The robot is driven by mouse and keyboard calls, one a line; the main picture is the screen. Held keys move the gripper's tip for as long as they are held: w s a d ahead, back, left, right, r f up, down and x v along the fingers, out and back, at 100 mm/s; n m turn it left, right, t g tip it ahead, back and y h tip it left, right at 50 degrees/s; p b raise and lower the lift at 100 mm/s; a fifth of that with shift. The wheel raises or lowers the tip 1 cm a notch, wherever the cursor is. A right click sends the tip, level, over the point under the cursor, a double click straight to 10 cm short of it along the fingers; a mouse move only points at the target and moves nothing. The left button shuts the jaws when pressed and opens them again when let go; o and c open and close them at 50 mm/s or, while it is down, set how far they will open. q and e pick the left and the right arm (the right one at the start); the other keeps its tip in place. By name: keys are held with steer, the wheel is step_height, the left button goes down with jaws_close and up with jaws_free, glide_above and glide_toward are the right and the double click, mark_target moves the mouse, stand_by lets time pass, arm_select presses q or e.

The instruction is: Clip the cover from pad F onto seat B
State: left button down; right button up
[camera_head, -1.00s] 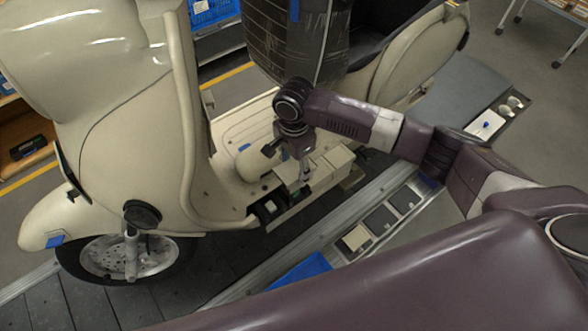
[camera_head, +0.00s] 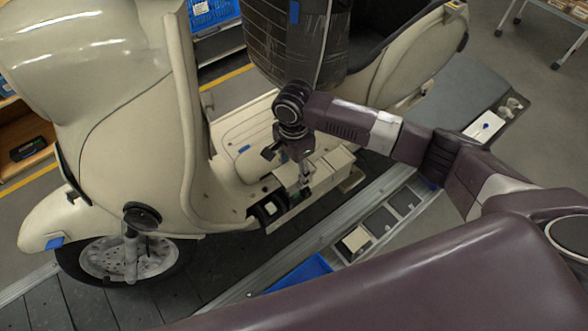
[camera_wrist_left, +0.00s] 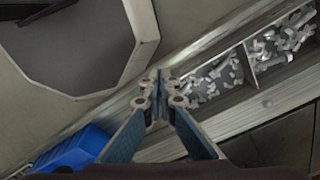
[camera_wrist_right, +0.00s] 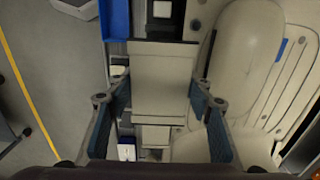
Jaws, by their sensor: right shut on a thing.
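My right gripper (camera_head: 304,186) is low over the scooter's footboard, among cream box-like covers. In the right wrist view its fingers (camera_wrist_right: 160,95) stand on both sides of a cream cover (camera_wrist_right: 163,75) and are shut on it. The arm and fingers partly hide the cover in the head view, so I cannot tell whether it touches a seat. An uncovered dark seat (camera_head: 268,208) shows just left of the gripper. Dark square pads (camera_head: 380,221) line the rail, and one bears a cream cover (camera_head: 356,238). My left gripper (camera_wrist_left: 161,88) is shut and empty; letters are not readable.
The cream scooter (camera_head: 120,150) stands on the slat conveyor (camera_head: 150,295). A blue tray (camera_head: 300,273) lies by the rail. In the left wrist view, bins of small light parts (camera_wrist_left: 215,77) lie along the rail. My right forearm covers the lower right of the head view.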

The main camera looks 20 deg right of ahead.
stand_by(0.7)
steer(key=shift+f+b, duration=1)
steer(key=shift+f, duration=2.9)
steer(key=shift+f+p, duration=0.25)
steer(key=shift+p, duration=0.05)
steer(key=shift+f+p, duration=0.25)
steer(key=shift+p, duration=0.55)
steer(key=o, duration=1.2)
steer(key=shift+o, duration=0.2)
